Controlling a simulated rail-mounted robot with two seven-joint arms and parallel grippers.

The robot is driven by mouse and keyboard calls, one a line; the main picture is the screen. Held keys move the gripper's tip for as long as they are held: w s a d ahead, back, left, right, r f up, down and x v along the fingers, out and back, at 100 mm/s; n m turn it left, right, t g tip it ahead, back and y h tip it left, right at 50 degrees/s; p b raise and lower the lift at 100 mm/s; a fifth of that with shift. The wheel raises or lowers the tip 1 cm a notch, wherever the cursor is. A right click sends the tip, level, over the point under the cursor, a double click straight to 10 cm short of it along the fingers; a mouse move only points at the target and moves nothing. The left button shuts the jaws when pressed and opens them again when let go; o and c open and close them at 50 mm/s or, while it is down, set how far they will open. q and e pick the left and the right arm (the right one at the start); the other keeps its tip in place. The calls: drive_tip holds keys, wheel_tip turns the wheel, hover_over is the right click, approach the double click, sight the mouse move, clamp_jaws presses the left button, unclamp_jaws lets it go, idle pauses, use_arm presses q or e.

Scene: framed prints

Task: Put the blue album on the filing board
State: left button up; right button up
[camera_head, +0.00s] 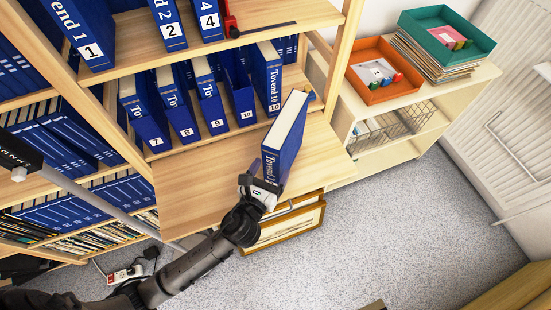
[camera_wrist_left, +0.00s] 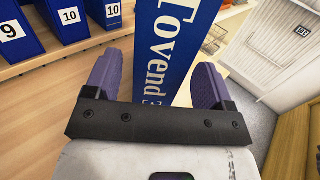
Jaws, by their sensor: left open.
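The blue album (camera_head: 284,140), with "Tovend" on its spine and pale page edges on top, stands at the right part of the bare wooden filing board (camera_head: 190,185). Its spine faces my left gripper (camera_head: 261,188). In the left wrist view the spine of the blue album (camera_wrist_left: 172,50) rises between the two purple fingers of the left gripper (camera_wrist_left: 158,85). The fingers are open, one on each side of the spine, with gaps showing. The album's lower end is partly hidden by the gripper. My right gripper is not in view.
Numbered blue binders (camera_head: 208,95) fill the shelf behind the board, with more above and to the left. A low cabinet at right holds an orange tray (camera_head: 373,70) and a green tray (camera_head: 447,38). The board's left part is clear.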

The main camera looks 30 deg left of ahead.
use_arm(q)
drive_tip(key=s+a+f+n+g, duration=0.1)
drive_tip(key=s+f+n+g, duration=0.2)
drive_tip(key=s+n, duration=0.5)
drive_tip(key=s+a+f+n+g, duration=0.2)
drive_tip(key=s+f+n+g, duration=0.2)
drive_tip(key=n, duration=1)
drive_tip(key=s+a+f+n+g+h, duration=0.1)
drive_tip(key=s+f+n+g, duration=0.2)
drive_tip(key=s+n+g, duration=0.4)
drive_tip(key=s+n, duration=0.4)
drive_tip(key=s, duration=0.1)
drive_tip(key=shift+s+a+f, duration=0.15)
drive_tip(key=shift+s+f, duration=0.2)
drive_tip(key=shift+f, duration=0.05)
